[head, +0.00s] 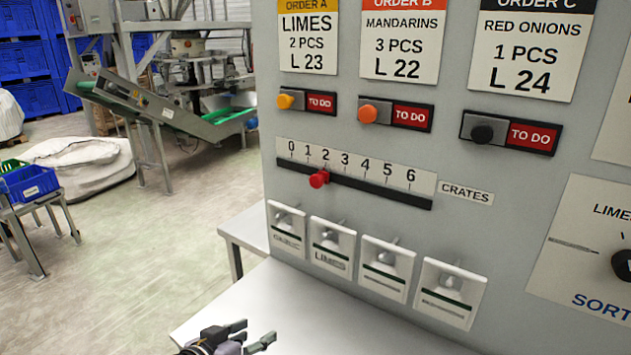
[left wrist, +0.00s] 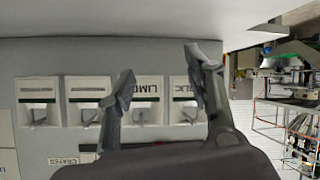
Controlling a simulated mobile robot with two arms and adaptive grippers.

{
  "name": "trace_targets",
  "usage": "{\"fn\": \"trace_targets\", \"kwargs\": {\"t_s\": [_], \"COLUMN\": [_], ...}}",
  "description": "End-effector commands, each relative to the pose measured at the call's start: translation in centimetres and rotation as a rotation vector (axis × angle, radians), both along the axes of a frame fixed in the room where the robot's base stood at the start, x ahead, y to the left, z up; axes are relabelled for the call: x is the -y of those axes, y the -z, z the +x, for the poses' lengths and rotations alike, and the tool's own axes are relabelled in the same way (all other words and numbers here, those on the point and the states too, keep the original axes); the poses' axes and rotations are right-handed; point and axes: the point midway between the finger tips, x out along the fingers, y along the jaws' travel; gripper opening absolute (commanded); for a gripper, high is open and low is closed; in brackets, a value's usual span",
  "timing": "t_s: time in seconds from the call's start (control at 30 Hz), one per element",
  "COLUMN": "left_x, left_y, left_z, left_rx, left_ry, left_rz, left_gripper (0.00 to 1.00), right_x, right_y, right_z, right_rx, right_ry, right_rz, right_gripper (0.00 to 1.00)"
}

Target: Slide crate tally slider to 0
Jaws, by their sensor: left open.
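The crate tally slider's red knob (head: 319,179) stands at the 2 mark on a dark horizontal track (head: 385,191) in the head view. The scale (head: 355,166) runs from 0 at left to 6 at right, with a CRATES label (head: 466,193) beside it. My left gripper (head: 254,334) is open and empty, low in front of the panel, below and left of the knob and apart from it. In the left wrist view its two fingers (left wrist: 158,72) spread before the upside-down panel. There the gripper body hides most of the slider. My right gripper is not in view.
Several toggle switches (head: 385,269) on white plates sit below the slider. TO DO switches (head: 395,113) and order cards (head: 400,45) are above. A sort dial (head: 623,264) is at right. A white table (head: 300,315) lies under the panel. Open floor is at left.

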Motion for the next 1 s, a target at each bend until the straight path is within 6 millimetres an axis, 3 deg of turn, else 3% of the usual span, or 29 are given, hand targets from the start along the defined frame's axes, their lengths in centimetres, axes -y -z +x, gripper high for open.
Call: {"fn": "trace_targets", "kwargs": {"t_s": [0.1, 0.23, 0.3, 0.4, 0.5, 0.67, 1.0], "left_x": [1.1, 2.2, 2.6, 2.9, 3.1, 4.0, 7.9], "left_y": [-6.2, -13.8, -17.1, -20.1, -21.4, -21.8, -21.9], "left_z": [3.7, 6.8, 7.8, 8.4, 8.7, 10.0, 15.7], "left_rx": [0.141, 0.299, 0.363, 0.419, 0.444, 0.444, 0.443], "left_ry": [0.027, 0.066, 0.084, 0.101, 0.108, 0.11, 0.109], "left_rz": [-0.082, -0.184, -0.227, -0.268, -0.286, -0.292, -0.291], "left_gripper": [0.47, 0.47, 0.47, 0.47, 0.47, 0.47, 0.47], "right_x": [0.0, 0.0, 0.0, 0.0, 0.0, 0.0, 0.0], "right_y": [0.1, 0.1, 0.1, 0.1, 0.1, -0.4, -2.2], "right_z": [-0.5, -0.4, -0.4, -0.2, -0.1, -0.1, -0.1], "right_rx": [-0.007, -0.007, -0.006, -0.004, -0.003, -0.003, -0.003], "right_ry": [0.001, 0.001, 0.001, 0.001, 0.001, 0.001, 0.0], "right_rz": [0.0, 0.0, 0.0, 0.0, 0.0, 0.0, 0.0], "right_gripper": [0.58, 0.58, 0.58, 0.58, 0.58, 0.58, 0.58]}}
